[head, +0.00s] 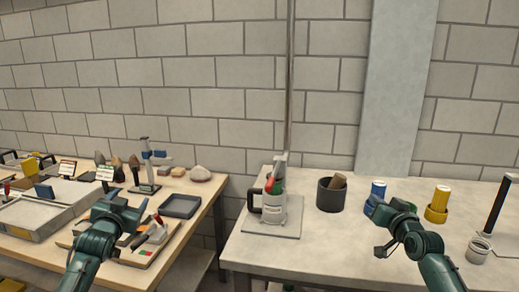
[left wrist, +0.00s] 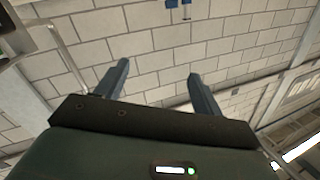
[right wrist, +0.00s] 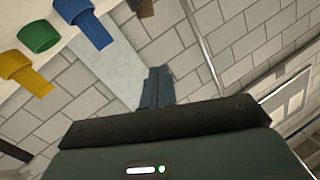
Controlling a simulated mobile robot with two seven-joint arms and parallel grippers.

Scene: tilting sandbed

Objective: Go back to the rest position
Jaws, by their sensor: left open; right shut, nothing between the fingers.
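My left gripper (head: 118,212) is in the head view at the left, raised over the front of the wooden table. In the left wrist view its two fingers (left wrist: 158,88) stand apart with nothing between them. My right gripper (head: 390,212) is in the head view at the right, raised in front of the grey table. In the right wrist view its fingers (right wrist: 157,88) are closed together with nothing held. Both arms come up from the bottom edge of the head view.
The wooden table (head: 190,225) holds a sand tray (head: 30,228), a small dark tray (head: 181,206) and several tools. A gap separates the tables.

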